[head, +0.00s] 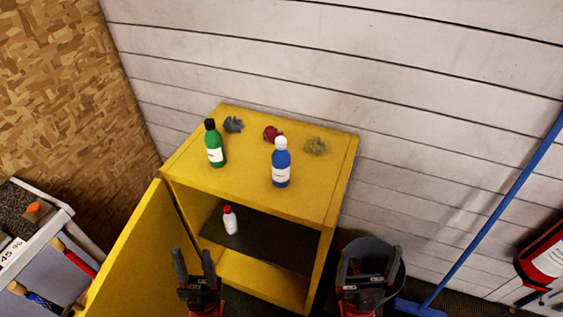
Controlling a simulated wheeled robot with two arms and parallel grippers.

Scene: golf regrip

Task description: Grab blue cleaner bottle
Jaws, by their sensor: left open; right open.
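The blue cleaner bottle (281,168) has a white cap and a white label. It stands upright on top of the yellow cabinet (240,189), near the front right. My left gripper (194,262) is open and empty, low in front of the cabinet, left of and below the bottle. My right gripper (369,261) is open and empty, right of the cabinet and in front of a dark bucket. Both grippers are well apart from the bottle.
A white bottle (230,220) stands on the shelf inside. The yellow door (135,252) is open at left. A bucket (391,287) and blue broom (490,215) are right.

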